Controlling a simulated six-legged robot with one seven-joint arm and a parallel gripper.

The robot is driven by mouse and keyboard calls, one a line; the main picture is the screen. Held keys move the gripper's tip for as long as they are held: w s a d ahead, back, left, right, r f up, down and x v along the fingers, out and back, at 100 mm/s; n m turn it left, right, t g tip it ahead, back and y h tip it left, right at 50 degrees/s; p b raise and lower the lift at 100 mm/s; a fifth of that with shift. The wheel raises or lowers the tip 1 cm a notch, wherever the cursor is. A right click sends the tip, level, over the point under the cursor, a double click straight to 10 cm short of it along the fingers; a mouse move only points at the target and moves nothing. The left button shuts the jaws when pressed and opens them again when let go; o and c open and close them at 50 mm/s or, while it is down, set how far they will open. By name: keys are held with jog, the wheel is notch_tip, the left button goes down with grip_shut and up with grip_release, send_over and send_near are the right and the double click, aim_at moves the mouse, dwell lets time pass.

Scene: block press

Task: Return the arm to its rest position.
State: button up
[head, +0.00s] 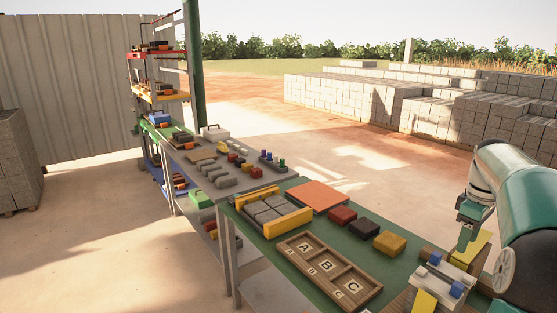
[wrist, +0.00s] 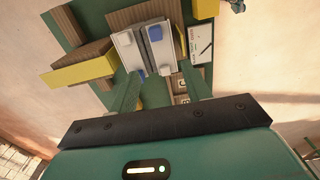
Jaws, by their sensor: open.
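My gripper (head: 468,226) is at the right of the head view, above the right end of the green bench (head: 298,227). In the wrist view my gripper (wrist: 158,82) has its two green fingers apart, with no block visible between them. Beyond the fingers is a grey metal fixture (wrist: 144,47) with blue and white knobs; it also shows in the head view (head: 440,279). The gripper appears above this fixture and clear of it, though the exact gap cannot be told. The upper arm at the right edge hides part of the bench end.
A wooden tray (head: 343,298) marked A, B, C lies in front. Red (head: 342,215), black (head: 362,229) and yellow (head: 390,243) blocks sit behind it. Grey blocks (head: 268,211) lie between yellow bars, beside an orange plate (head: 318,197). Open floor lies behind the bench.

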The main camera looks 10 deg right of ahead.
jog(key=s+a+r+m+t+h, duration=0.1)
jog(key=s+a+r, duration=0.1)
jog(key=a, duration=1)
jog(key=s+a+r+m+t, duration=0.1)
jog(key=s+a+r, duration=0.1)
jog(key=a, duration=0.9)
jog(key=s+a+f+m+t+y, duration=0.1)
jog(key=s+a+f+m+t, duration=0.2)
jog(key=s+a+f, duration=0.4)
jog(key=s+a, duration=0.6)
jog(key=a, duration=0.1)
jog(key=shift+s+a+f+t, duration=0.15)
jog(key=shift+a+t, duration=0.15)
jog(key=shift+a, duration=0.1)
jog(key=shift+c, duration=1.3)
jog(key=shift+s+d+m, duration=0.1)
jog(key=shift+s+m, duration=0.05)
jog(key=shift+m, duration=0.15)
